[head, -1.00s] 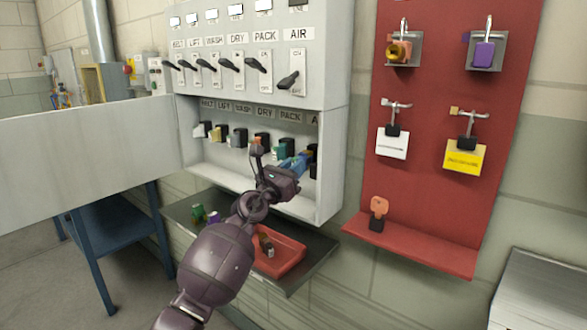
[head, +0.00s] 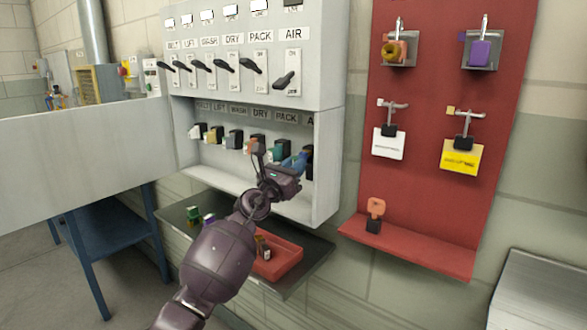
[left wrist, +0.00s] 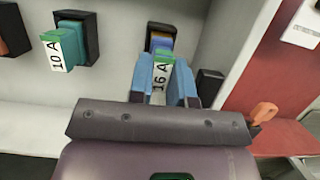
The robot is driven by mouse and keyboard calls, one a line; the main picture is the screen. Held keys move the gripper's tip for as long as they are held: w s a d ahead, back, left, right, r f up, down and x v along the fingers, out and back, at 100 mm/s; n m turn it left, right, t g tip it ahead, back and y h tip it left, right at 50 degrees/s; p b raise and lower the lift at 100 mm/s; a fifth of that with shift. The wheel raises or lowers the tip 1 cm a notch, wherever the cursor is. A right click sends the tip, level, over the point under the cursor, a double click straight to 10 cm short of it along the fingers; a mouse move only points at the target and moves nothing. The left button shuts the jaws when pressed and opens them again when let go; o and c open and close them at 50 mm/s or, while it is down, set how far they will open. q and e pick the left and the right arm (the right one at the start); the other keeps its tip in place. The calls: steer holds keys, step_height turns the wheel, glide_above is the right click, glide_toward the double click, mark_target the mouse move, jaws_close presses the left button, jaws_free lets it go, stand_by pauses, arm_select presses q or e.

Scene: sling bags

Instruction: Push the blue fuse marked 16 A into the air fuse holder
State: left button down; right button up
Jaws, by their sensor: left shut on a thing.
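The blue fuse marked 16 A (left wrist: 160,72), with a green-edged white label, is between the two fingers of my left gripper (left wrist: 161,84). The fingers are shut on it. In the head view the gripper (head: 287,168) is inside the open cabinet, at the right end of the fuse row, with the blue fuse (head: 299,160) at its tip. The dark-framed air fuse holder (left wrist: 152,28) is directly behind the fuse; it also shows in the head view (head: 309,152). The fuse's far end is at the holder's mouth; how deep it sits is hidden. My right gripper is not in view.
A teal fuse marked 10 A (left wrist: 68,48) sits in the neighbouring holder. A black block (left wrist: 208,86) is close right of my fingers. The cabinet's side wall (head: 328,165) bounds the right. Below are a shelf and a red tray (head: 290,257). The AIR switch (head: 286,78) is tilted down.

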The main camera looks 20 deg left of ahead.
arm_select(q)
steer(key=shift+w+d, duration=0.1)
steer(key=shift+w, duration=0.3)
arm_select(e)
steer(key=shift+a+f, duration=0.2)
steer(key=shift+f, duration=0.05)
arm_select(q)
steer(key=shift+w+d+b, duration=0.2)
steer(key=shift+w+b, duration=0.15)
steer(key=shift+w, duration=0.1)
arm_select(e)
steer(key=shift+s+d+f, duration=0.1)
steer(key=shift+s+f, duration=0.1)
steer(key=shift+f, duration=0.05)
arm_select(q)
steer(key=c, duration=1)
jaws_free()
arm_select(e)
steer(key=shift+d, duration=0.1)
arm_select(q)
steer(key=shift+s+a, duration=0.15)
steer(key=shift+s, duration=0.25)
steer(key=p+v, duration=0.2)
steer(key=v, duration=0.8)
steer(key=shift+f, duration=0.1)
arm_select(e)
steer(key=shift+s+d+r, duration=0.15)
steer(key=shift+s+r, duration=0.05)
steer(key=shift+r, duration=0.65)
